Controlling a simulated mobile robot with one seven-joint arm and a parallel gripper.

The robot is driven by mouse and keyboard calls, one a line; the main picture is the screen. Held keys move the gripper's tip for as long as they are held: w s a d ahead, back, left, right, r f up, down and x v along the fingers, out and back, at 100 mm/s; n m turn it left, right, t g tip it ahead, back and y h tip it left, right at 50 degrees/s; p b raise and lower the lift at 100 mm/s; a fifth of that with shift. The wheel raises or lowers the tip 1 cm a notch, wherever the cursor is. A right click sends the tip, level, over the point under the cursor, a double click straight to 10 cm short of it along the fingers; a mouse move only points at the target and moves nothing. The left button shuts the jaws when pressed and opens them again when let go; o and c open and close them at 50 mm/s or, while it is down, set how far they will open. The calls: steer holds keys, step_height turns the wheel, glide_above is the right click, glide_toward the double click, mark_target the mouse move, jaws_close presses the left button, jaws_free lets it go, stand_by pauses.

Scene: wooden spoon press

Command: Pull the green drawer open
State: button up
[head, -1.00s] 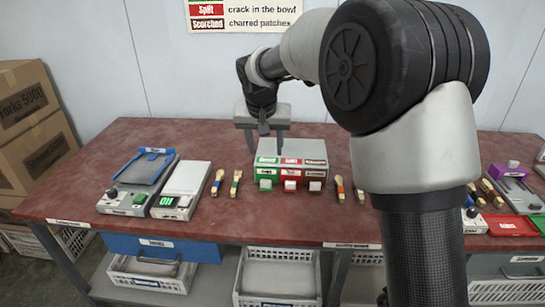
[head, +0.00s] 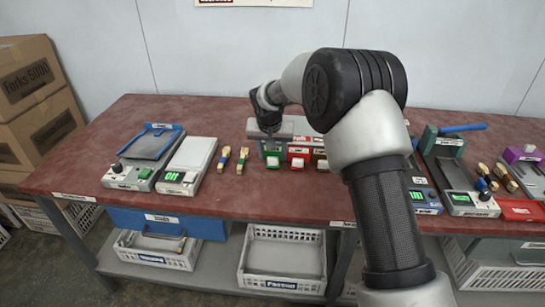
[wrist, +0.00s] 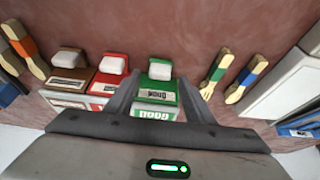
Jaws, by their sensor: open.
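The green drawer (head: 272,150) with its white knob (head: 272,161) is at the left end of a small grey drawer box on the table. Beside it are a red drawer (head: 299,153) and a brown drawer. My gripper (head: 270,137) is over the green end of the box and partly hides its top. In the wrist view my gripper (wrist: 160,100) is open, with one finger on each side of the green drawer (wrist: 156,95). The white knob (wrist: 160,69) lies beyond the fingertips. I cannot tell whether the fingers touch the drawer.
Wooden spoons with coloured bands (head: 242,160) lie left of the box. A scale with a green display (head: 189,166) and a blue-lidded press (head: 148,150) stand farther left. The red tabletop (head: 250,187) is clear in front of the drawers.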

steer(key=shift+x, duration=1)
